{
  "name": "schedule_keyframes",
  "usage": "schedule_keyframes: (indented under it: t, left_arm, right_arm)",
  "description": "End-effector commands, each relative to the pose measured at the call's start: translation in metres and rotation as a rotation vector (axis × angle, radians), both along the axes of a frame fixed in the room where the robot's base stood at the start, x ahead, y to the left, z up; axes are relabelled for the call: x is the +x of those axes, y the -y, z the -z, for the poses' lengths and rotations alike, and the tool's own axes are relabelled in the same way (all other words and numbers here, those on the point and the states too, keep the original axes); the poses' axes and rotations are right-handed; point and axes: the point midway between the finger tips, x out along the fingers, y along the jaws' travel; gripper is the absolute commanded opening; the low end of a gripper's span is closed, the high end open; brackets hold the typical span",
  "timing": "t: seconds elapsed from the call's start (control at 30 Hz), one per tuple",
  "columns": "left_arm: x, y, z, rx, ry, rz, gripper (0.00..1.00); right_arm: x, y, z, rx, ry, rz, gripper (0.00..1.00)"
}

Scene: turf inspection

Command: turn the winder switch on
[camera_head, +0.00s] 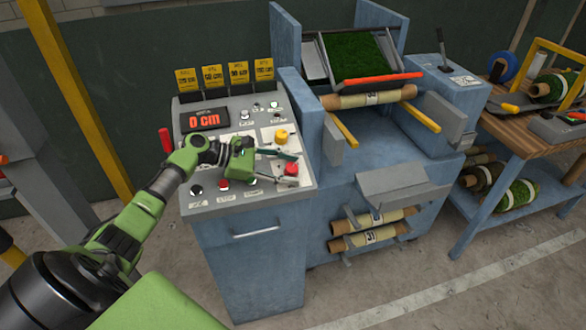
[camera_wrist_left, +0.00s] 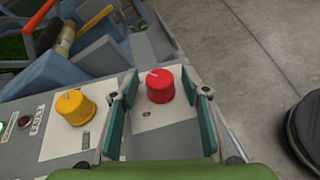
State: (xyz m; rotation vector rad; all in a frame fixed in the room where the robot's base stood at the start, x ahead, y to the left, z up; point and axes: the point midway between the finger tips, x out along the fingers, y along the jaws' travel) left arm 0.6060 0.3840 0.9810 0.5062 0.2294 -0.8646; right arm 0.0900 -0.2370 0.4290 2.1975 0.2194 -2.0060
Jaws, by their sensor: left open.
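A grey control panel (camera_head: 225,205) slopes on top of a blue cabinet. A red rotary knob (camera_head: 291,168) with a pale pointer mark is at its right edge; it also shows in the left wrist view (camera_wrist_left: 160,86). A yellow knob (camera_head: 281,136) is just beyond it, and to its left in the wrist view (camera_wrist_left: 74,107). No readable label shows which one is the winder switch. My left gripper (camera_head: 288,164) is open, its fingers on either side of the red knob; contact cannot be told. My right gripper is not in view.
Several push buttons (camera_head: 223,184) line the panel's near edge. A display (camera_head: 205,119) reads 0 cm. A red lever (camera_head: 165,140) stands at the panel's left. A turf roller machine (camera_head: 360,60) stands to the right, and a wooden bench (camera_head: 525,135) beyond it.

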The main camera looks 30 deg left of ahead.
Motion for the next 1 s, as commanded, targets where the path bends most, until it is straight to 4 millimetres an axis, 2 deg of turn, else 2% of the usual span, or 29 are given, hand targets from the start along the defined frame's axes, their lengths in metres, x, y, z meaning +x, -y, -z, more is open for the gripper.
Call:
schedule_keyframes:
  t: [0.3, 0.5, 1.0]
  left_arm:
    - [-0.043, -0.046, -0.026, 0.004, -0.002, 0.000, 0.42]
    - [-0.061, -0.064, -0.038, 0.002, -0.001, 0.001, 0.42]
    - [-0.066, -0.069, -0.042, 0.001, 0.001, 0.002, 0.42]
  right_arm:
    - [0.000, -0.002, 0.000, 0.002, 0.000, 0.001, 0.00]
    - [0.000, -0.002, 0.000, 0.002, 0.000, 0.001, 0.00]
    - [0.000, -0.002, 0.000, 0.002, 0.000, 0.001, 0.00]
